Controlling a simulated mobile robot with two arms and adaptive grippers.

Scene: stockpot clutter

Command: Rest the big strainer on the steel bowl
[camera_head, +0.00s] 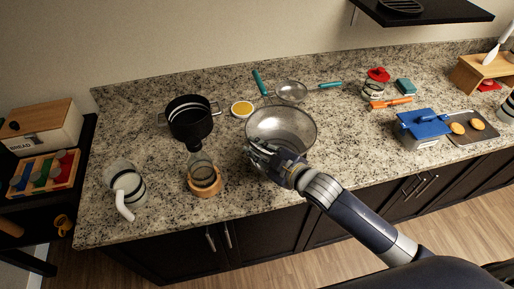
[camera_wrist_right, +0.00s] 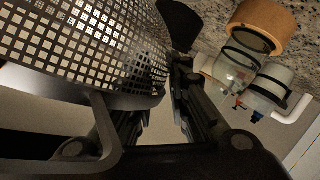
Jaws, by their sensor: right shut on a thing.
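The big strainer (camera_head: 283,124) is a wide grey metal bowl shape near the middle of the counter. In the right wrist view its perforated wall (camera_wrist_right: 75,38) fills the upper left, close to the fingers. My right gripper (camera_head: 262,150) is at the strainer's near left rim and is shut on it; the exact grip is partly hidden by the fingers. The right gripper's dark fingers (camera_wrist_right: 155,115) also show in the right wrist view. I cannot make out the steel bowl separately from the strainer; it may be hidden beneath. My left gripper is not in view.
A black pot (camera_head: 190,112) and a glass jar with a wooden base (camera_head: 203,178) stand left. A small strainer (camera_head: 291,91) and yellow-topped dish (camera_head: 242,109) lie behind. A blue-lidded box (camera_head: 424,124) is right. Counter between strainer and box is clear.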

